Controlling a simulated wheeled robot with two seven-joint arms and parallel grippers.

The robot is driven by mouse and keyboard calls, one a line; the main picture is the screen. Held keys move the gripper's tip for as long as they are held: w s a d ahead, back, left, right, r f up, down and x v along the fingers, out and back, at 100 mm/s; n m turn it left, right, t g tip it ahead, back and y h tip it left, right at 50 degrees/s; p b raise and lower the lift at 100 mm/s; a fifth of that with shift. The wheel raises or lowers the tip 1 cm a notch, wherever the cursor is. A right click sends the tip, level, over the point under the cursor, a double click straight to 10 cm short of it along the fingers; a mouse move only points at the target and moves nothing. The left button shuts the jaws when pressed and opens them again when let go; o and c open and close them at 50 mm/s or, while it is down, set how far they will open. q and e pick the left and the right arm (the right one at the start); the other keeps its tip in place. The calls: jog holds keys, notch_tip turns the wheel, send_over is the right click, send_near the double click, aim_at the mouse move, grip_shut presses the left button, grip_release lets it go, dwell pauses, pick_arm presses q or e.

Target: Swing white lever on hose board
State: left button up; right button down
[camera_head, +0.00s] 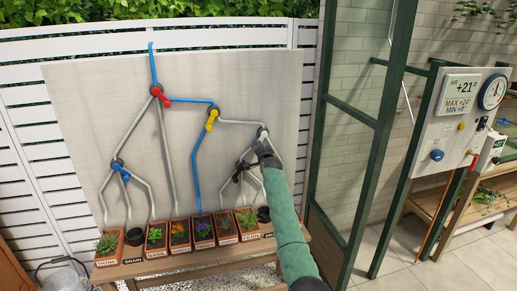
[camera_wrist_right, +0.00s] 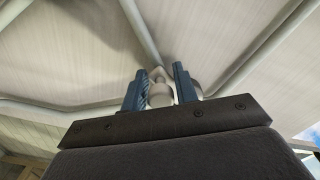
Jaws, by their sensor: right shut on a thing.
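The hose board (camera_head: 90,100) is a large pale panel with grey and blue hoses and coloured levers. The white lever (camera_head: 262,132) is at the right junction, mostly hidden behind my right gripper (camera_head: 262,150). In the right wrist view, the right gripper (camera_wrist_right: 161,92) has its two blue fingers on either side of a pale rounded part of the white lever (camera_wrist_right: 160,95), and is shut on it. My right arm comes up from the lower right in a green sleeve. My left gripper is not in view.
A red lever (camera_head: 161,95), a yellow lever (camera_head: 211,119), a blue lever (camera_head: 122,171) and a black lever (camera_head: 240,171) sit at other junctions. Several potted plants stand on a wooden bench (camera_head: 190,261) below. A green-framed glass door (camera_head: 350,120) stands to the right.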

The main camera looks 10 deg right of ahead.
jog(key=shift+d+r, duration=0.2)
jog(key=shift+d, duration=0.15)
jog(key=c, duration=1.2)
grip_release()
jog(key=shift+d, duration=0.1)
jog(key=shift+c, duration=0.2)
jog(key=shift+a+f, duration=0.2)
jog(key=shift+s+f, duration=0.1)
jog(key=shift+s, duration=0.3)
pick_arm(q)
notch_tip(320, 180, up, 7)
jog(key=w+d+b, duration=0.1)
jog(key=b, duration=0.1)
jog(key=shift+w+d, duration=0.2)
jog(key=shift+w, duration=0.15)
pick_arm(e)
jog(key=s, duration=0.7)
jog(key=shift+d, duration=0.15)
